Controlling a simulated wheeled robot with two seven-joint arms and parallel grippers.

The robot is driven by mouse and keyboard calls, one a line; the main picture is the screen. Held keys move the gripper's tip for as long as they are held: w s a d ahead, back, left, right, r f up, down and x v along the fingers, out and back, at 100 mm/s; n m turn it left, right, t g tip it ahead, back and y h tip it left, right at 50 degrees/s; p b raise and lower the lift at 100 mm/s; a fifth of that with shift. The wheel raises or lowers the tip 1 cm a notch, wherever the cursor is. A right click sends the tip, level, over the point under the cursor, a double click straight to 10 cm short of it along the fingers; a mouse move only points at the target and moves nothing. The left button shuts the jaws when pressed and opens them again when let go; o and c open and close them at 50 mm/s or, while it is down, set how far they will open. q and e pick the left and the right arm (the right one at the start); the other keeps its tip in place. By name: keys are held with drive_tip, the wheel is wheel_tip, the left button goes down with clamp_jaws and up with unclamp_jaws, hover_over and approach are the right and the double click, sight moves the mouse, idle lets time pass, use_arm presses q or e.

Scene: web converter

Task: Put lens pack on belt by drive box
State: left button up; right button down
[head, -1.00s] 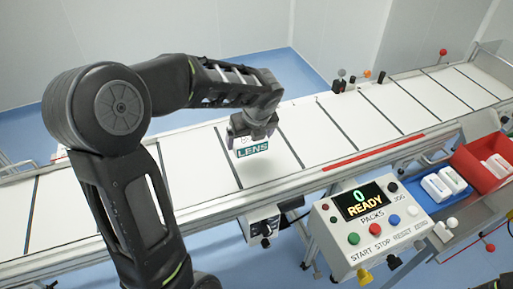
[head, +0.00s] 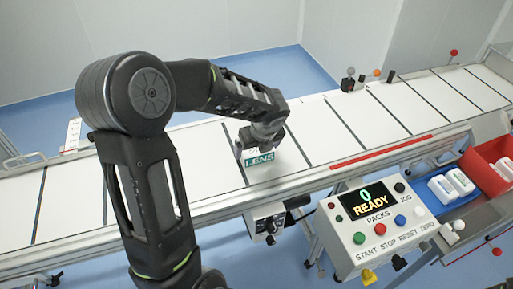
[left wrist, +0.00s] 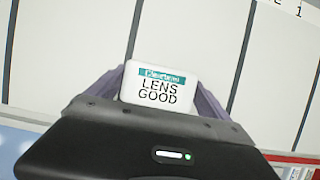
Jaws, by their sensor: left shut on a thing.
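The lens pack (head: 260,159), white with a green LENS label, is in my left gripper (head: 258,146), over the white belt (head: 205,150) above the drive box. The pack also shows in the left wrist view (left wrist: 159,88), reading LENS GOOD, between the two fingers, and my left gripper (left wrist: 160,105) is shut on it. The pack is low at the belt; I cannot tell whether it touches. The drive box (head: 265,220) hangs below the belt's near rail, partly in view. My right gripper is not in view.
A control panel (head: 378,225) reading 0 READY stands at the near side, right of the drive box. A blue tray (head: 466,199) with white packs and a red bin (head: 484,160) are farther right. Dark cross lines divide the belt, which is otherwise clear around the pack.

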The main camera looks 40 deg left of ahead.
use_arm(q)
drive_tip(key=o, duration=1.2)
drive_tip(key=shift+f, duration=0.15)
drive_tip(key=shift+o, duration=0.2)
drive_tip(key=shift+r, duration=0.4)
drive_tip(key=v, duration=1.1)
drive_tip(key=shift+r, duration=0.25)
drive_tip(key=shift+s+d, duration=0.1)
